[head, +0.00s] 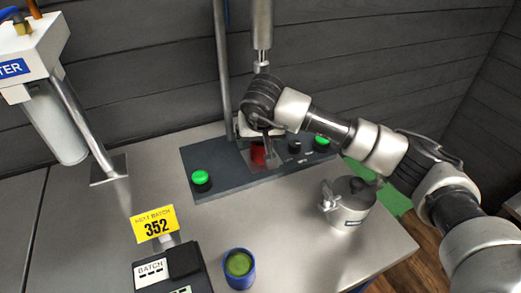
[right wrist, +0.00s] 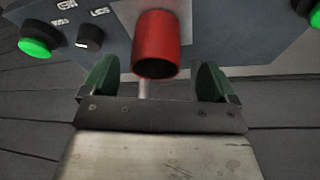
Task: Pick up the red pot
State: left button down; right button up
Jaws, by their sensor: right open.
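The red pot (head: 258,156) is a small red cylinder on the dark panel, partly hidden behind my right gripper (head: 267,142) in the head view. In the right wrist view, the red pot (right wrist: 155,45) appears between the two green fingers of my right gripper (right wrist: 156,78) and reaches beyond their tips. There is a gap on each side, and the fingers are open and hold nothing. My left gripper is not in view.
The dark panel has green buttons (head: 201,178) and black knobs (head: 295,147). A metal pot (head: 348,205) stands at the right under my arm. A vertical metal post rises behind.

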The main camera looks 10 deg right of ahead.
jog(key=shift+w+f+p, duration=0.3)
jog(key=shift+f+p, duration=0.05)
jog(key=shift+f, duration=0.25)
jog(key=x, duration=0.2)
jog(key=p+x, duration=0.1)
jog(key=shift+w+d+f, duration=0.15)
jog(key=shift+w+d, duration=0.05)
jog(key=shift+d, duration=0.05)
jog(key=shift+w+f, duration=0.15)
jog(key=shift+f, duration=0.2)
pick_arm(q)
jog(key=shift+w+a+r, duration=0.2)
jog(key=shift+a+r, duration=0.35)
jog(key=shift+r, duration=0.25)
pick_arm(e)
jog(key=shift+c, duration=0.5)
jog(key=c, duration=1)
